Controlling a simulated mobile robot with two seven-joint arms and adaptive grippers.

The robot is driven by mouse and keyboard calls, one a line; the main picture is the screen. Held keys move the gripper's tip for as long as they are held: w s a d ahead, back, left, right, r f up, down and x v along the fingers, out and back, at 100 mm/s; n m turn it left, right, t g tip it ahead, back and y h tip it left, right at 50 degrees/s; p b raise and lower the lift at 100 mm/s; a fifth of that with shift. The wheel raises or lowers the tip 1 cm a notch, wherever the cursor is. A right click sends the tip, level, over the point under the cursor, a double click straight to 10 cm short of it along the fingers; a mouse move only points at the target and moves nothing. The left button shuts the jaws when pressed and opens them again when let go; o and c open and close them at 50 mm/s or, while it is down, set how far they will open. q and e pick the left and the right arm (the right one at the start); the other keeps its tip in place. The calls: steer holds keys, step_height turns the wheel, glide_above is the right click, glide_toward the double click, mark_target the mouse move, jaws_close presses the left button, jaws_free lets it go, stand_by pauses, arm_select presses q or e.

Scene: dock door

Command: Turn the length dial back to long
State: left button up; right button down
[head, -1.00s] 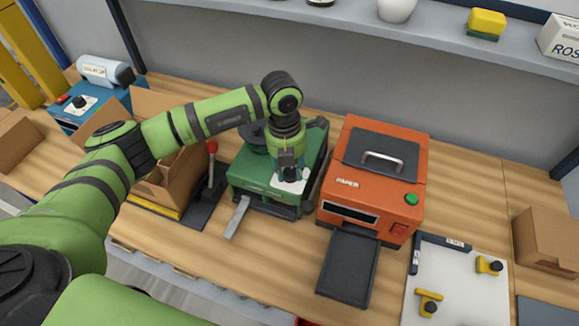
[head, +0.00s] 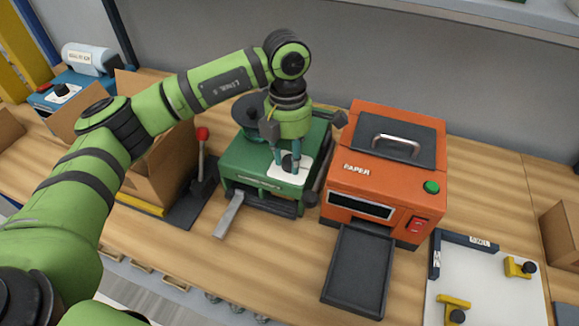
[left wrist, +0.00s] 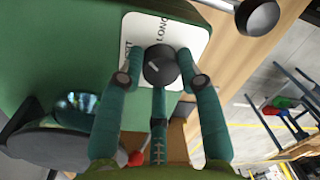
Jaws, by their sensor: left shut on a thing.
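The length dial (head: 287,163) is a black knob on a white plate (head: 303,170) on top of the green machine (head: 255,166). In the left wrist view the dial (left wrist: 160,66) has a pale pointer mark on its left part. The word LONG stands above it and a partly hidden word ending in T is to its left. My left gripper (head: 286,168) comes down from above on the dial. In the left wrist view its fingers (left wrist: 160,80) are on both sides of the knob, shut on it. My right gripper is not in view.
An orange PAPER machine (head: 388,170) stands close to the right, with a dark tray (head: 357,270) in front. A red-tipped lever (head: 202,134) and an open cardboard box (head: 160,170) stand to the left. A white board (head: 480,285) with yellow clamps lies at the right.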

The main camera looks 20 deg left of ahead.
arm_select(q)
steer(key=m+b, duration=0.3)
steer(key=shift+f+m+b, duration=0.25)
steer(key=shift+m+b, duration=0.1)
steer(key=shift+m, duration=0.05)
steer(key=m+b, duration=0.1)
steer(key=m, duration=0.1)
steer(key=m+b, duration=0.2)
steer(key=shift+d+r+y, duration=0.15)
steer(key=shift+y, duration=0.15)
steer(key=shift+m, duration=0.3)
steer(key=o, duration=1.2)
steer(key=shift+c, duration=0.2)
steer(key=shift+r, duration=0.1)
